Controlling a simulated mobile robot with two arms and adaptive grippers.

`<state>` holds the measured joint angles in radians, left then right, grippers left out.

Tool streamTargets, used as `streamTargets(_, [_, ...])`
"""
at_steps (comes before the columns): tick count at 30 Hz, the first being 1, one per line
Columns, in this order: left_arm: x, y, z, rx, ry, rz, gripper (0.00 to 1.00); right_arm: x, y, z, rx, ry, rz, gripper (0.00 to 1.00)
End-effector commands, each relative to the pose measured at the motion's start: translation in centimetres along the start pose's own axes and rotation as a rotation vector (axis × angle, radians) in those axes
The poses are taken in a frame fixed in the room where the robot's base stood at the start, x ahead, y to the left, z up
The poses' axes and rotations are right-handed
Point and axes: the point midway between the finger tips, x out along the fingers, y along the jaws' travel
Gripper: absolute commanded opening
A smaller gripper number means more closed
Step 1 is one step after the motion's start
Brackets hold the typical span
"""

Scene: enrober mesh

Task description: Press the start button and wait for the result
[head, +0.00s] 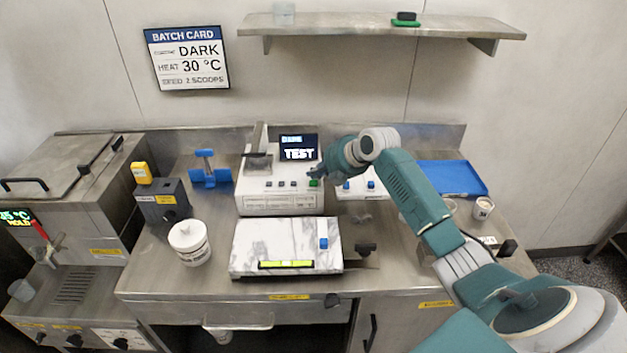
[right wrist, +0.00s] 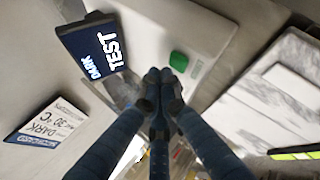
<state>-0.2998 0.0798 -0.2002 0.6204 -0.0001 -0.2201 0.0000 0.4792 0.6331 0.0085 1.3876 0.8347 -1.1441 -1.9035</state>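The start button is green and sits at the front right of a white test machine (head: 283,203). It shows in the head view (head: 314,183) and in the right wrist view (right wrist: 179,62). The machine's screen (head: 298,149) reads "DARK" and "TEST"; it also shows in the right wrist view (right wrist: 100,45). My right gripper (head: 314,173) is at the button. In the right wrist view its fingertips (right wrist: 160,76) are together and empty, right beside the button. I cannot tell whether they touch it. My left gripper is not in view.
A marble slab (head: 270,240) lies in front of the machine, with a white tub (head: 189,243) to its left. A blue tray (head: 452,177) and a small cup (head: 483,208) are at right. A shelf (head: 370,27) and batch card (head: 187,59) hang behind.

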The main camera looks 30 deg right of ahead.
Motion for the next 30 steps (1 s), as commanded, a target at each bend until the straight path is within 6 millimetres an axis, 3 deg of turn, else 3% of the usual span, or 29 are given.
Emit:
streamTargets(11, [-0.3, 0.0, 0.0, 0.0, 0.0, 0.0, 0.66, -0.3, 0.3, 0.0, 0.0, 0.0, 0.002, 0.0])
streamTargets(24, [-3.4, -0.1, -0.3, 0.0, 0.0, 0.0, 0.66, -3.2, 3.3, 0.0, -0.001, -0.001, 0.002, 0.0])
streamTargets(30, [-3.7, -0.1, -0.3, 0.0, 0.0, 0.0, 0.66, -3.6, 3.7, 0.0, 0.0, 0.0, 0.001, 0.0])
